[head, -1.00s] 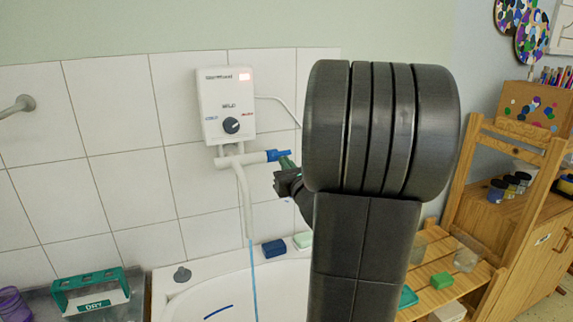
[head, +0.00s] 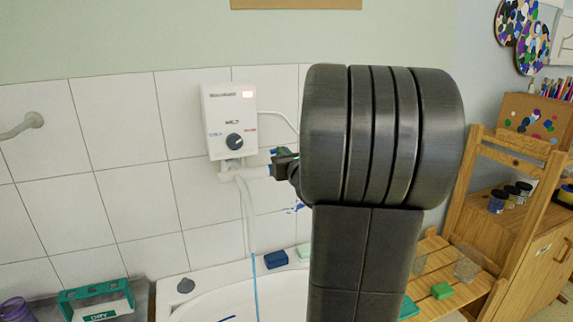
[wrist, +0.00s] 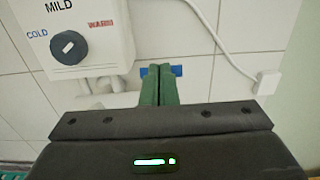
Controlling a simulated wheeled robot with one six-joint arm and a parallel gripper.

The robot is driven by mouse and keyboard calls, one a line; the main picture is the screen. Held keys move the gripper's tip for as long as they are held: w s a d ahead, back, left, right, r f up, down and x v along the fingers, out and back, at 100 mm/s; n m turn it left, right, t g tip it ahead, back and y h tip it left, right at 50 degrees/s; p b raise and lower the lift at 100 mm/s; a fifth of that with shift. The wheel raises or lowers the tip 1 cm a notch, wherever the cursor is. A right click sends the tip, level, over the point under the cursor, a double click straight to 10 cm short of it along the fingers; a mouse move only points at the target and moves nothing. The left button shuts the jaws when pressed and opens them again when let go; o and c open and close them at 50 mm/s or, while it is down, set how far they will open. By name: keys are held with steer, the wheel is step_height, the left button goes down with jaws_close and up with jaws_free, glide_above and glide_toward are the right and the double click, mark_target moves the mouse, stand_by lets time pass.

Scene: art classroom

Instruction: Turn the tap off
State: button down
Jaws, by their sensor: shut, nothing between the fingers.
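The blue tap handle (wrist: 177,70) shows on both sides of my green fingertips in the wrist view. My gripper (wrist: 158,72) is shut and empty, its fingertips over the handle's middle; I cannot tell whether they touch. In the head view my arm partly hides my gripper (head: 277,153).
The white basin (head: 200,305) lies below, with a blue sponge (head: 276,259) on its rim. A wooden shelf (head: 425,260) stands at the right. A white cable (wrist: 222,45) runs along the wall.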

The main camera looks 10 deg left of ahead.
steer(key=shift+w+a+r, duration=0.45)
steer(key=shift+w+r, duration=0.05)
steer(key=shift+w, duration=0.2)
steer(key=shift+w+a+r, duration=0.45)
steer(key=shift+w+r, duration=0.05)
steer(key=shift+w, duration=0.15)
steer(key=shift+w+a+r, duration=0.45)
steer(key=shift+w+r, duration=0.05)
steer(key=shift+w, duration=0.2)
steer(key=shift+f+b, duration=0.1)
steer(key=shift+b, duration=0.2)
